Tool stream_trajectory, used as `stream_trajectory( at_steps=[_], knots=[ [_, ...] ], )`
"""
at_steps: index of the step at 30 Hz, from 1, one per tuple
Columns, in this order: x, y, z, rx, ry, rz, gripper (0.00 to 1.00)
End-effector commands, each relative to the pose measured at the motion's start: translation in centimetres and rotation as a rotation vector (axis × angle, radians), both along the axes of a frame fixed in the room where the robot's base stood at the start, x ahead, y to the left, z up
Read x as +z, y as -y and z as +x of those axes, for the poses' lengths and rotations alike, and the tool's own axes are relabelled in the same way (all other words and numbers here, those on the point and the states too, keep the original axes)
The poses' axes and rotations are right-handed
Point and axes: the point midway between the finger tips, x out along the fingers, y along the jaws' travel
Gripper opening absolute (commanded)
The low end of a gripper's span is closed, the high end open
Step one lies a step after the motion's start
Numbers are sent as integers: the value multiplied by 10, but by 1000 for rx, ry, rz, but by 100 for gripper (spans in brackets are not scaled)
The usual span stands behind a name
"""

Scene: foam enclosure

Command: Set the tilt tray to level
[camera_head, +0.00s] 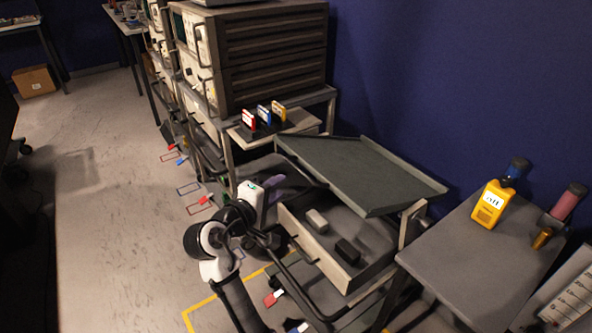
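The tilt tray (352,166) is a dark grey-green shallow tray with a low rim, right of the picture's middle. It stands above an open drawer or bin, with a light bracket (411,222) at its near right corner. It looks sloped, but the exact angle is hard to tell from this view. My gripper (276,187) is at the end of my white and black arm, left of the tray and apart from it in the picture. Its fingers are small and partly hidden by my wrist, so their opening does not show clearly.
The open drawer (293,225) below the tray holds a pale block (317,220) and a black block (347,251). A grey side table (462,262) at right bears a yellow device (491,204). A large instrument rack (265,55) stands behind.

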Motion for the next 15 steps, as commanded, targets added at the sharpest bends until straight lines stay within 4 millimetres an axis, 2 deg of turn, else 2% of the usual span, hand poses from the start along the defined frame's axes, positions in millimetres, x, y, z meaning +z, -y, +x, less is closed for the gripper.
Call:
stream_trajectory(
  at_steps=[9, 15],
  knots=[
    [-10, 35, 58, -1, 2, -1, 32],
    [-16, 51, 84, 1, 2, 0, 32]
  ],
)
